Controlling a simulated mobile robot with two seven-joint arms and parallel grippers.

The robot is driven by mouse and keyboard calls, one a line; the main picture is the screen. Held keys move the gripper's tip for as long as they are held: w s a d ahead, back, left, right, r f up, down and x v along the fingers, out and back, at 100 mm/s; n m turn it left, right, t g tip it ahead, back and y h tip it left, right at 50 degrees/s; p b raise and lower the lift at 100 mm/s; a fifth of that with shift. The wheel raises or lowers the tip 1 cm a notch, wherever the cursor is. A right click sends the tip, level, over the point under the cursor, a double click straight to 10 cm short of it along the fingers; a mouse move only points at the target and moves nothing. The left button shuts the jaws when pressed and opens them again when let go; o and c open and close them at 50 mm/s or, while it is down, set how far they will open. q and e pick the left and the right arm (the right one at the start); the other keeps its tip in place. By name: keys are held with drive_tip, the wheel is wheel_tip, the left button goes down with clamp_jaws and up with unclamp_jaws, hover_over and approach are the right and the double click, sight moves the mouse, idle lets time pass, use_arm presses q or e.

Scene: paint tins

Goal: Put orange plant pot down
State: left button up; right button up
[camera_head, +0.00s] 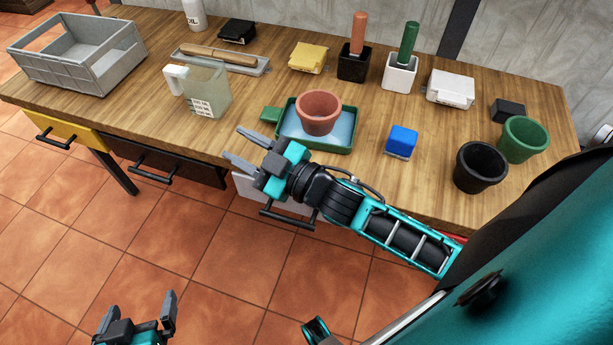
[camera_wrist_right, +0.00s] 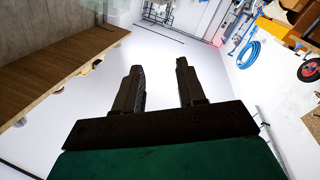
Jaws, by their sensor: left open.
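The orange plant pot (camera_head: 318,112) stands upright in the green paint tray (camera_head: 284,138) with a pale blue inside, near the table's front edge. My right gripper (camera_head: 236,146) is just left of the tray, apart from the pot, its fingers spread and pointing left. It is empty, and in the right wrist view its two fingers (camera_wrist_right: 159,80) stand apart with nothing between them. My left gripper (camera_head: 138,309) is low at the bottom left over the floor, open and empty. The pot does not show in the right wrist view.
On the wooden table (camera_head: 130,115) stand a grey crate (camera_head: 98,75), a clear jug (camera_head: 205,92), a blue block (camera_head: 402,140), a black pot (camera_head: 480,167) and a green pot (camera_head: 523,139). Brush holders and small boxes line the back. Bare wood lies left of the jug.

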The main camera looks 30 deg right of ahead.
drive_tip(key=s+d+f+m+g+h, duration=0.1)
drive_tip(key=s+f+m+g+h, duration=0.1)
drive_tip(key=s+f, duration=0.2)
drive_tip(key=s+d+f+m+g+h, duration=0.1)
drive_tip(key=s+d+f+m+h, duration=0.1)
drive_tip(key=s+f+m, duration=0.1)
drive_tip(key=s+d+f+m+g+h, duration=0.2)
drive_tip(key=s+f+m, duration=0.1)
drive_tip(key=s+f, duration=0.2)
drive_tip(key=shift+d+f+g, duration=0.2)
drive_tip(key=shift+f+g, duration=0.1)
drive_tip(key=shift+f, duration=0.95)
drive_tip(key=shift+r, duration=0.1)
drive_tip(key=r+p, duration=0.1)
drive_tip(key=p, duration=0.1)
drive_tip(key=d+r+p, duration=0.1)
drive_tip(key=p, duration=0.1)
drive_tip(key=shift+s+r+h, duration=0.2)
drive_tip(key=shift+r+h, duration=0.2)
